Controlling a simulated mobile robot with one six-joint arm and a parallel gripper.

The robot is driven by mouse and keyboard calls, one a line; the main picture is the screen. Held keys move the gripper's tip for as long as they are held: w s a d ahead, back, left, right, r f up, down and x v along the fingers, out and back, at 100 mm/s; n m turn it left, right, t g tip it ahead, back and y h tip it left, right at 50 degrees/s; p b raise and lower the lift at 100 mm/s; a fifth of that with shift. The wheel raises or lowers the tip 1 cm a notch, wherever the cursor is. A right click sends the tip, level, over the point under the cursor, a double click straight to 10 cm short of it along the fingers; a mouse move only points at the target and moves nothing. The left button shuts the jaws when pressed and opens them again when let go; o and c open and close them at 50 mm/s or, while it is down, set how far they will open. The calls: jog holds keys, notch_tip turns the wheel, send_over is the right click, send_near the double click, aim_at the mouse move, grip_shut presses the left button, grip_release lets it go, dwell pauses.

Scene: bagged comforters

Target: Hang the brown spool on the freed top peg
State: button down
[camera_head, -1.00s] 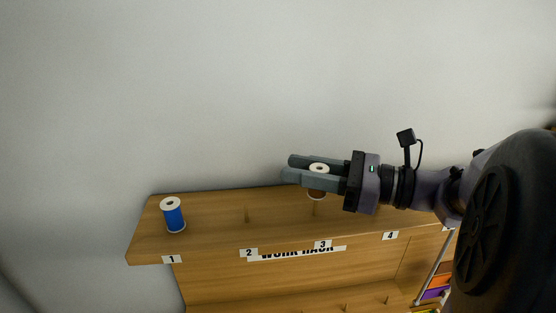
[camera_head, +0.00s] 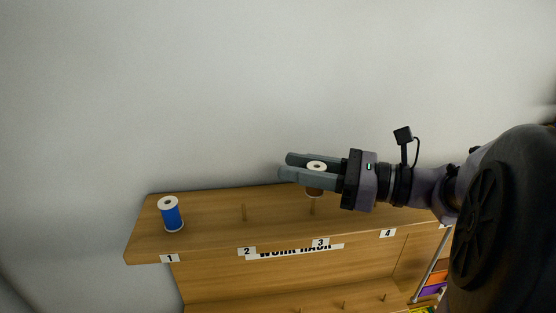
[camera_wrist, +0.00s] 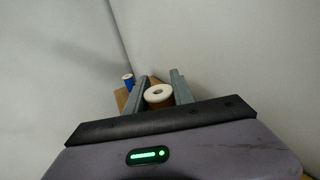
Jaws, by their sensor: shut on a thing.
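The brown spool (camera_head: 315,191) is held upright between the two fingers of my gripper (camera_head: 298,168), above the top shelf of the work rack. Its white top flange and brown thread also show in the wrist view (camera_wrist: 158,97). My gripper is shut on it. A top peg (camera_head: 312,207) by label 3 stands just below the spool; the small space between them is hard to judge. Another top peg (camera_head: 244,212), by label 2, is bare. No peg by label 4 can be made out behind my gripper and arm.
A blue spool (camera_head: 171,214) stands at label 1 on the wooden work rack (camera_head: 205,228), and it also shows in the wrist view (camera_wrist: 128,80). A grey wall (camera_head: 200,90) rises behind the rack. Lower pegs (camera_head: 343,305) and coloured bins (camera_head: 434,278) are below.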

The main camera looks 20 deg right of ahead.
aim_at(306, 191)
jog(key=shift+f+b, duration=1.8)
jog(key=shift+f, duration=0.5)
dwell(0.8)
jog(key=c, duration=1)
grip_release()
jog(key=o, duration=0.6)
jog(key=shift+o, duration=0.2)
jog(key=shift+s+d+r, duration=0.3)
jog(key=shift+s+d, duration=0.15)
jog(key=shift+d, duration=0.05)
jog(key=shift+r, duration=0.1)
jog(key=shift+d+r, duration=0.2)
jog(key=shift+r, duration=0.2)
